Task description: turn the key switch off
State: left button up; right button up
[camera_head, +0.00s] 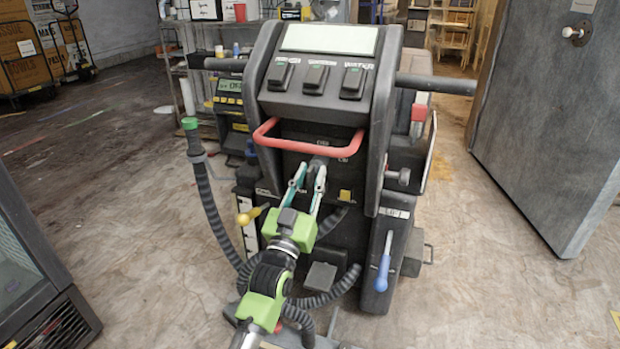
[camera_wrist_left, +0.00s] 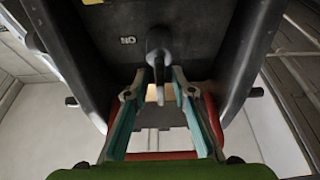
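The key switch (camera_head: 318,162) is a small dark knob on the black front panel of the machine, below the red bar handle. In the left wrist view the dark key (camera_wrist_left: 158,45) points out of the panel, with an upside-down "ON" label (camera_wrist_left: 128,40) beside it. My left gripper (camera_head: 308,176) reaches up to the panel just below the key. In the left wrist view its two fingertips (camera_wrist_left: 161,78) stand on either side of the key's lower end, with a gap visible on both sides. Its fingers are open. My right gripper is not in view.
The red bar handle (camera_head: 308,146) crosses above the gripper. A yellow knob (camera_head: 345,195) is to the right, a yellow-tipped lever (camera_head: 249,215) to the left, and a blue-handled lever (camera_head: 383,272) lower right. A ribbed hose (camera_head: 212,210) hangs left. Open floor lies on both sides.

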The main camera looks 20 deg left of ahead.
pick_arm(q)
jog(key=v, duration=1.2)
